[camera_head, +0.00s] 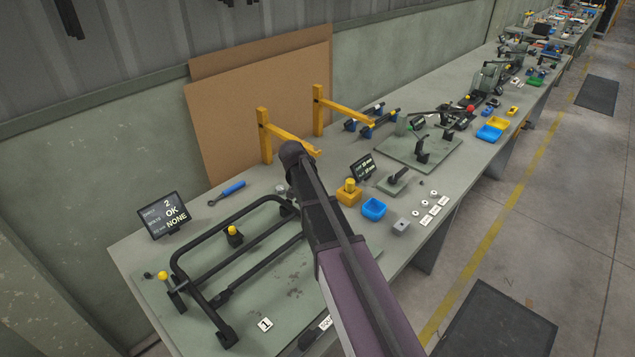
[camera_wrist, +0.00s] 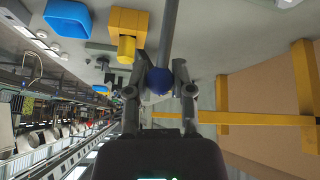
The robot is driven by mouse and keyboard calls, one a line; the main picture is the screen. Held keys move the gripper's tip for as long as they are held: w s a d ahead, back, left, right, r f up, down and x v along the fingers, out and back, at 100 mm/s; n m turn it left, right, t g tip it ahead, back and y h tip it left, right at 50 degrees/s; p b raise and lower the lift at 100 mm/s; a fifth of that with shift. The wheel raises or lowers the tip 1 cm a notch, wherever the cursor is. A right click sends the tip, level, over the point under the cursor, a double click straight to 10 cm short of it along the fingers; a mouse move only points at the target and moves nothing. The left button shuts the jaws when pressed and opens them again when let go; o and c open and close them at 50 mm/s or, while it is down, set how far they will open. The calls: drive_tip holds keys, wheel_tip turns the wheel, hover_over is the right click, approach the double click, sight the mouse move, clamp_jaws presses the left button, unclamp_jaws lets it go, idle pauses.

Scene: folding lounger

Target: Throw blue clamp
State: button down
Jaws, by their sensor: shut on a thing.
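In the wrist view my gripper (camera_wrist: 160,88) has its two dark fingers on either side of a round blue knob (camera_wrist: 159,80), taken to be the blue clamp's, and is shut on it. A grey bar (camera_wrist: 168,35) runs from the knob to the top of the picture. The rest of the clamp is hidden. In the head view my arm covers the gripper and the knob. A black tubular frame (camera_head: 228,240) lies on a green plate (camera_head: 275,325) at the bench's near end, partly behind my arm.
A yellow block (camera_head: 348,193) and blue tray (camera_head: 374,209) stand right of my arm. Two yellow posts (camera_head: 264,135) (camera_head: 318,110) with arms rise behind. A display (camera_head: 165,215) reads "2 OK NONE". A blue-handled tool (camera_head: 228,191) lies on the bench (camera_head: 215,208).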

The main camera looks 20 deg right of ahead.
drive_tip(key=s+a+t+h+b, duration=0.1)
drive_tip(key=b, duration=0.1)
drive_tip(key=a+t+h+b, duration=0.1)
drive_tip(key=h+b, duration=0.1)
drive_tip(key=shift+s+a+r, duration=0.15)
drive_tip(key=shift+s+a, duration=0.1)
drive_tip(key=shift+s, duration=0.1)
drive_tip(key=shift+s+a+r+t+h+b, duration=0.2)
drive_tip(key=shift+a+t+h+b, duration=0.1)
drive_tip(key=shift+t+h+b, duration=0.4)
drive_tip(key=shift+c, duration=2.4)
unclamp_jaws()
drive_tip(key=shift+r, duration=0.1)
drive_tip(key=shift+w+d+r+g+p, duration=0.1)
drive_tip(key=shift+w+d+g+p, duration=0.15)
drive_tip(key=shift+p, duration=0.35)
